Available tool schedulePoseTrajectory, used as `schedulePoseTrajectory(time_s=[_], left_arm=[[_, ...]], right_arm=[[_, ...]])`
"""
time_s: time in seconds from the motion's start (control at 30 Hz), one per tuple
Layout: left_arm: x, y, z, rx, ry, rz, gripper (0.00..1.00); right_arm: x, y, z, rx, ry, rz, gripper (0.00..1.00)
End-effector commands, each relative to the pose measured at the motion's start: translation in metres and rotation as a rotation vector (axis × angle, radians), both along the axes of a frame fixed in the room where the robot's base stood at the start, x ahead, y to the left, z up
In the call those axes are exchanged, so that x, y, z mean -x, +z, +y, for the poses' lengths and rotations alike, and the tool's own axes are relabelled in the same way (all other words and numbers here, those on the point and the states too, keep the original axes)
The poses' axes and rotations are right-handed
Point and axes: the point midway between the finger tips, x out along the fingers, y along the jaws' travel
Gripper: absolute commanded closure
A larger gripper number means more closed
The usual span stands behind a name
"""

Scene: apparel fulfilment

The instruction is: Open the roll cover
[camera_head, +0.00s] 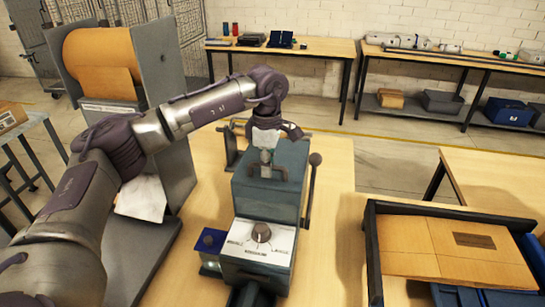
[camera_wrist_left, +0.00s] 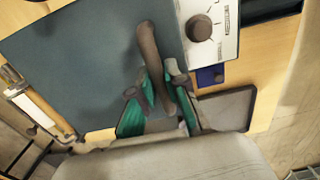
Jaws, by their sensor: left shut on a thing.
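The roll cover (camera_head: 255,195) is the blue-grey boxy housing on the machine in the middle of the wooden table. It looks closed. A dark bar handle (camera_head: 281,172) stands on its top. My left gripper (camera_head: 266,160) reaches over from the left and points down at this handle. In the left wrist view the brown handle (camera_wrist_left: 147,45) runs between the green finger pads of my left gripper (camera_wrist_left: 162,92), which is shut on it. The flat cover top (camera_wrist_left: 80,60) fills the area beside it. My right gripper does not show.
A white dial panel (camera_head: 260,240) is on the machine's front. A lever with a round knob (camera_head: 315,159) rises on its right. A tall stand with a brown paper roll (camera_head: 100,60) is at left. A dark tray (camera_head: 372,255) with flat cardboard lies at right.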

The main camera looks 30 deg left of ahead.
Motion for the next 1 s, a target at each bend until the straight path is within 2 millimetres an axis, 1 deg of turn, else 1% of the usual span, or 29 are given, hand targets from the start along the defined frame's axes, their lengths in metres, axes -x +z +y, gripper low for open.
schedulePoseTrajectory(time_s=[0.5,0.57,0.83,1.0], left_arm=[[-0.001,0.002,0.000,0.000,0.000,-0.002,1.00],[-0.003,0.006,0.000,0.000,0.001,-0.002,1.00],[-0.021,0.037,0.005,0.001,0.003,-0.003,1.00],[-0.030,0.049,0.008,0.000,0.002,-0.003,1.00]], right_arm=[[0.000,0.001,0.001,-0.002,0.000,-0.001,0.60],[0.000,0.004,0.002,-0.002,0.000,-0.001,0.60],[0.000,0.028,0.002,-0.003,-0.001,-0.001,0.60],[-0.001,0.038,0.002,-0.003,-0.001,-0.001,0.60]])
